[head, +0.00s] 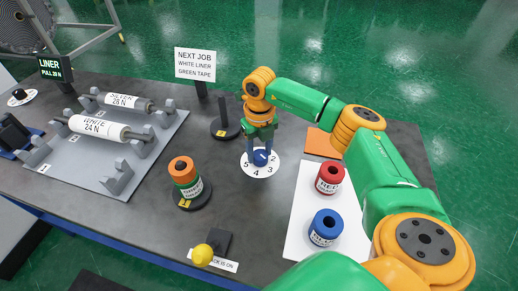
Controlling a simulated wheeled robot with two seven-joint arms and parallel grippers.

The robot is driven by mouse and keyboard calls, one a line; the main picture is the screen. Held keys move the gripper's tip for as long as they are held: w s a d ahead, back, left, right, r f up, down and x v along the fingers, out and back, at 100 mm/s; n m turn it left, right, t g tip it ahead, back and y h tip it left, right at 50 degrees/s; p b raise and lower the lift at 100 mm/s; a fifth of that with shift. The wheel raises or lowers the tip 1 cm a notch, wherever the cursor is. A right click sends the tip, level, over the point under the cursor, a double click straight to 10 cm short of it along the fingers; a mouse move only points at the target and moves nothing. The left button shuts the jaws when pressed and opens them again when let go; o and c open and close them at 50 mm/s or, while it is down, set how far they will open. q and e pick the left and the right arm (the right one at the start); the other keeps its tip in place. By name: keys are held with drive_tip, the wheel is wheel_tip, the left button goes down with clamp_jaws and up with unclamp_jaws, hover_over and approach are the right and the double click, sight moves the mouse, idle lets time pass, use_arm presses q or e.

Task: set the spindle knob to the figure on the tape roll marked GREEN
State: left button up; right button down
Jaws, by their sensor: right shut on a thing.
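The spindle knob (260,158) is blue and stands on a round white dial (257,172) with figures around its edge; 2, 3, 4 and 5 show at the front. My right gripper (261,147) reaches down from above and is shut on the knob. It hides the knob's top and the back of the dial. A green roll (188,188) with a white label sits under an orange roll (182,168) on a dark round stand at the left; the label's small print is not legible. My left gripper is not in view.
A red roll (330,178) and a blue roll (325,227) stand on a white sheet (300,215) at the right. A sign (195,64) reads NEXT JOB, WHITE LINER, GREEN TAPE. White-labelled rollers (98,128) lie in a rack at the left. A yellow ball (202,255) is at the front.

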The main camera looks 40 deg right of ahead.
sight(260, 154)
drive_tip(key=m+p, duration=0.1)
drive_tip(key=m, duration=0.4)
drive_tip(key=shift+s+m, duration=0.1)
drive_tip(key=shift+m, duration=0.2)
drive_tip(key=m+p, duration=0.1)
drive_tip(key=m, duration=0.4)
drive_tip(key=shift+p, duration=0.3)
drive_tip(key=shift+s+f+m, duration=0.1)
drive_tip(key=shift+m, duration=0.2)
drive_tip(key=shift+c, duration=1.3)
unclamp_jaws()
wheel_tip(260, 154, up, 6)
drive_tip(key=shift+r+b, duration=0.15)
drive_tip(key=shift+b, duration=0.55)
drive_tip(key=shift+r, duration=0.45)
